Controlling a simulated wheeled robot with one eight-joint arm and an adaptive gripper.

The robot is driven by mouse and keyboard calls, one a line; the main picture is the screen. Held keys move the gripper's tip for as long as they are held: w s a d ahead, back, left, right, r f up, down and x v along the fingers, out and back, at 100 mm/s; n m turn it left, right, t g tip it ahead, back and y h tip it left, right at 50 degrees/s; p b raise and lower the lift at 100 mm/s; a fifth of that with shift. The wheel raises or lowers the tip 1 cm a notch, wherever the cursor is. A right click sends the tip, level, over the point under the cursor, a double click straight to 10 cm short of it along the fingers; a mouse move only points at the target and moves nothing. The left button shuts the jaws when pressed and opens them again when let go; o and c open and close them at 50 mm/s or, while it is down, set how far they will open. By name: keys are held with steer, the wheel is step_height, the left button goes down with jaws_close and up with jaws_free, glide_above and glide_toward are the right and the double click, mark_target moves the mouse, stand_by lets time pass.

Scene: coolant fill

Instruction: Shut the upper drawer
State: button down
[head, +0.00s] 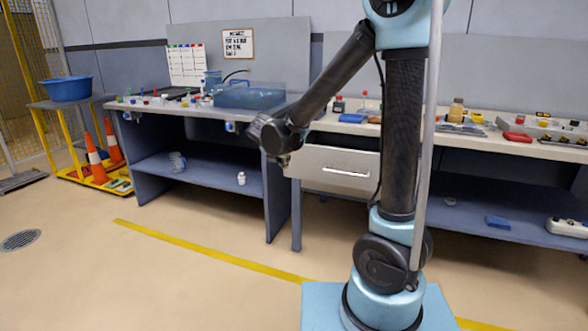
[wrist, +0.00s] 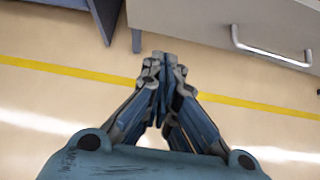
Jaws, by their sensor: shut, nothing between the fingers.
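The upper drawer (head: 340,172) is under the right-hand bench in the head view. It has a pale front and a bar handle, and its front stands a little forward of the bench. In the wrist view part of the drawer front (wrist: 200,18) and its handle (wrist: 270,52) show at the top right. My gripper (wrist: 163,58) is shut and empty. It points towards the floor gap left of the handle, apart from the drawer. In the head view my gripper (head: 282,158) hangs by the drawer's left edge; its fingertips are hard to make out. My arm hides the drawer's right end.
A sink bench (head: 190,112) with a clear blue basin (head: 250,96) stands to the left. Traffic cones (head: 95,148) and a blue tub (head: 67,88) are far left. The floor in front, with a yellow line (head: 210,250), is clear.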

glide_toward(297, 170)
step_height(297, 170, down, 3)
steer(key=w, duration=0.2)
steer(key=shift+w+d+f, duration=0.2)
steer(key=shift+w+d, duration=0.25)
steer(key=shift+d, duration=0.2)
stand_by(0.3)
